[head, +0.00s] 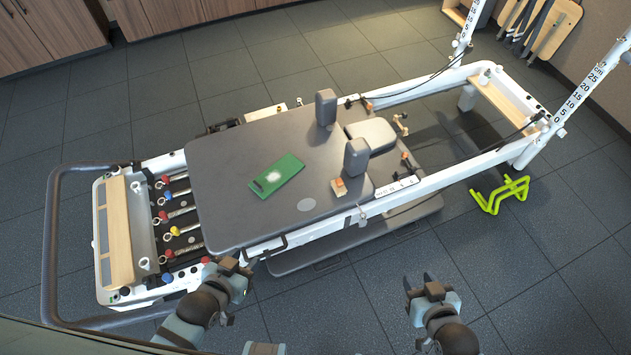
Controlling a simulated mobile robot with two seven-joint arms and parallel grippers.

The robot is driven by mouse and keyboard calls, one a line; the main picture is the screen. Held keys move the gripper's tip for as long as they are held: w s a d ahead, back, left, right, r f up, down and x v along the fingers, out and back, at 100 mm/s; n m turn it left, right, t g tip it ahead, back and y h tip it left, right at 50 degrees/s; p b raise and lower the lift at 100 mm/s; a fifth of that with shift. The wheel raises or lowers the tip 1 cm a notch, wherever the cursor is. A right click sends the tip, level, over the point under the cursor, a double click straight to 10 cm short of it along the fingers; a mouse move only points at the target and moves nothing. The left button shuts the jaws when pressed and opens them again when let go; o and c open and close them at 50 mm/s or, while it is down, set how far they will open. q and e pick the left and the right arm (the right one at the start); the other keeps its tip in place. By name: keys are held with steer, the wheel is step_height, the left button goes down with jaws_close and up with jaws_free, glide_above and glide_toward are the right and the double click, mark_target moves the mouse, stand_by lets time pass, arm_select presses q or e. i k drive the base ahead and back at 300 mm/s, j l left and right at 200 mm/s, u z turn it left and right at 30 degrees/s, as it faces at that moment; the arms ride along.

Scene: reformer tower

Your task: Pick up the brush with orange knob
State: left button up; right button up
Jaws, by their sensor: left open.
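A small tan brush with an orange knob (339,187) lies on the grey padded carriage (240,160) of the reformer, near its right front edge by the shoulder block. My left gripper (232,268) is open in front of the carriage's lower left corner, well left of the brush and apart from it. My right gripper (419,285) is open and empty over the floor, to the right and in front of the brush. Neither gripper touches the brush.
A green cloth-like item with a white patch (277,175) lies on the carriage left of the brush. Two upright shoulder blocks (357,157) and a headrest (371,135) stand behind the brush. A yellow-green frame (499,195) stands on the floor at right. White rails border the carriage.

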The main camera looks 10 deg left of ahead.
mark_target(338, 185)
steer(key=i+u, duration=0.75)
steer(key=k, duration=0.05)
